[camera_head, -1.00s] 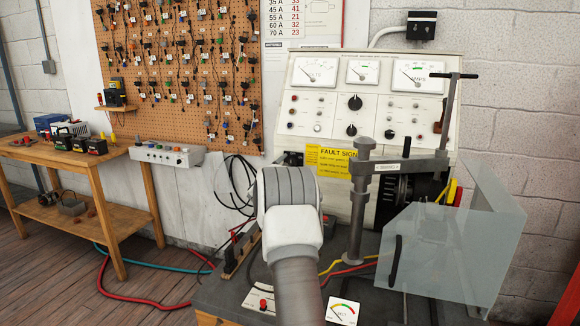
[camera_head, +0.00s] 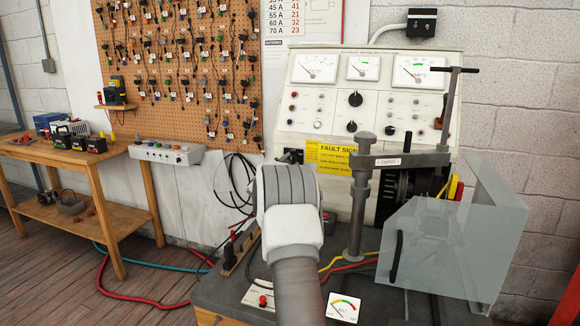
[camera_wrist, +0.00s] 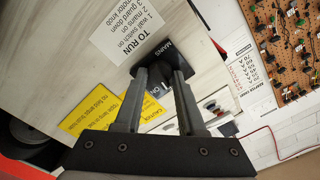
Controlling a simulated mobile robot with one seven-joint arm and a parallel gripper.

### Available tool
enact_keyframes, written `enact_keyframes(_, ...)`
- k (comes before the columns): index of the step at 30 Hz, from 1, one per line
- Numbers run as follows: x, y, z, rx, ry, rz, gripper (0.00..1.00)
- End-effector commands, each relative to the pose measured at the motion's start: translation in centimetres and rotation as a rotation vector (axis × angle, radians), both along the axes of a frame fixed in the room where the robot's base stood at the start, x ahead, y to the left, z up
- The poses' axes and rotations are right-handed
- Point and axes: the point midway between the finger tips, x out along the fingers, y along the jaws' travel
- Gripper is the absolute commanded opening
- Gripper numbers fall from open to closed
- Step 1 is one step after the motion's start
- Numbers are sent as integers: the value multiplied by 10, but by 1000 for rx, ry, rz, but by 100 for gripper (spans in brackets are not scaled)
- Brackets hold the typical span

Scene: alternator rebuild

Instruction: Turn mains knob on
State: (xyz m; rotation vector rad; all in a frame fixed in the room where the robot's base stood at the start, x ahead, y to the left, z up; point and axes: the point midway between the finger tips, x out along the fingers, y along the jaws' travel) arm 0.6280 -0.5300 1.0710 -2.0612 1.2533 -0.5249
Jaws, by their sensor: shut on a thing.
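The mains knob (camera_wrist: 160,73) is a dark piece between the fingers of my gripper (camera_wrist: 160,72) in the wrist view, mostly hidden by them. It sits on a black plate (camera_wrist: 172,46) lettered MAINS, with an ON mark partly seen between the fingers. My gripper is shut on the knob. I cannot tell clearly which way the knob points. In the head view my own arm covers the gripper and the knob. The white test bench panel (camera_head: 330,100) stands behind, with dials and small knobs.
A clear guard box (camera_head: 450,250) and a grey clamp post (camera_head: 360,200) stand on the bench at right. Yellow and red cables run behind my arm. A TO RUN sign (camera_wrist: 125,32) is beside the plate. A wooden table (camera_head: 75,165) is at left.

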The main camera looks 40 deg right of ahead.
Motion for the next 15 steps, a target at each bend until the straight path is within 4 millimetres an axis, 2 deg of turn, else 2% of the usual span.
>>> enact_keyframes(1,0,0,-5,15,-31,1,0)
enact_keyframes(15,0,0,-6,213,-413,1,0)
